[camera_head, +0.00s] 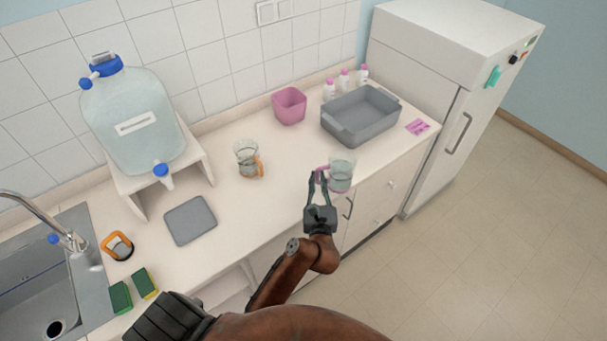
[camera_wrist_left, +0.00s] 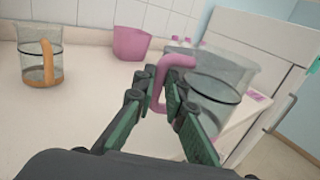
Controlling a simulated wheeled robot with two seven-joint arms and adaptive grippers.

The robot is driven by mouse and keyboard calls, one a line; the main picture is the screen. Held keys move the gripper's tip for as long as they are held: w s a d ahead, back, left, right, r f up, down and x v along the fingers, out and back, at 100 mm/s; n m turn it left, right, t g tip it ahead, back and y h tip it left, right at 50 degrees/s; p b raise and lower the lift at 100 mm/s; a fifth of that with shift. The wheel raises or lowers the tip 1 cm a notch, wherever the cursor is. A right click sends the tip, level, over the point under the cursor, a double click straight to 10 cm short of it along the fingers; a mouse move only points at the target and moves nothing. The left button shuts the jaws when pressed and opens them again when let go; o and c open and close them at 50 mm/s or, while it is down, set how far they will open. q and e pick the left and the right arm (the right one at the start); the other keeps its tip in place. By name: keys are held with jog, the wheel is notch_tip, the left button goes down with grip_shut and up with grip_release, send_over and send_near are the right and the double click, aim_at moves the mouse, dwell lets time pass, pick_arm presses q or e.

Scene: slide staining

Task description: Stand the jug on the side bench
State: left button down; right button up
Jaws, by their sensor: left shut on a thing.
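A clear jug with a pink handle (camera_head: 342,174) is at the front edge of the bench in the head view. My left gripper (camera_head: 319,180) is shut on its pink handle, which shows between the fingers in the left wrist view (camera_wrist_left: 176,72). The jug looks about upright, with clear liquid in it. I cannot tell whether its base touches the bench top. A second clear jug with an orange handle (camera_head: 247,158) stands further back on the bench and also shows in the left wrist view (camera_wrist_left: 40,58). My right gripper is not in view.
A grey basin (camera_head: 358,131), a pink tub (camera_head: 289,105) and white bottles (camera_head: 345,80) stand at the back right. A water container (camera_head: 133,112) stands on a raised stand at left, near the sink (camera_head: 35,285). A grey mat (camera_head: 190,220) lies in front.

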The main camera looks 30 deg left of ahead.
aim_at(324, 167)
pick_arm(q)
jog(key=w+r+n+g+y+b, duration=0.1)
jog(key=w+r+n+g+y, duration=0.1)
jog(key=w+r+y, duration=0.1)
jog(key=shift+w+r, duration=0.15)
jog(key=shift+w, duration=0.05)
jog(key=r+g, duration=0.1)
jog(key=d+r+n+g+y, duration=0.1)
jog(key=w+r+n+y, duration=0.1)
jog(key=shift+d+r+g+b, duration=0.25)
jog(key=shift+r+g+b, duration=0.1)
jog(key=shift+g+b, duration=0.05)
jog(key=shift+d+r+n+y, duration=0.15)
jog(key=shift+r+n+y, duration=0.15)
jog(key=shift+r+n, duration=0.1)
jog(key=shift+s+a+g, duration=0.1)
jog(key=shift+a+g, duration=0.1)
jog(key=shift+g, duration=0.1)
jog(key=a+f, duration=0.4)
jog(key=s+a+f, duration=0.1)
jog(key=a+f, duration=0.3)
jog(key=a, duration=0.1)
jog(key=s+a+f, duration=0.1)
jog(key=a+f, duration=0.3)
jog(key=shift+s+a+f, duration=0.2)
jog(key=shift+f, duration=0.2)
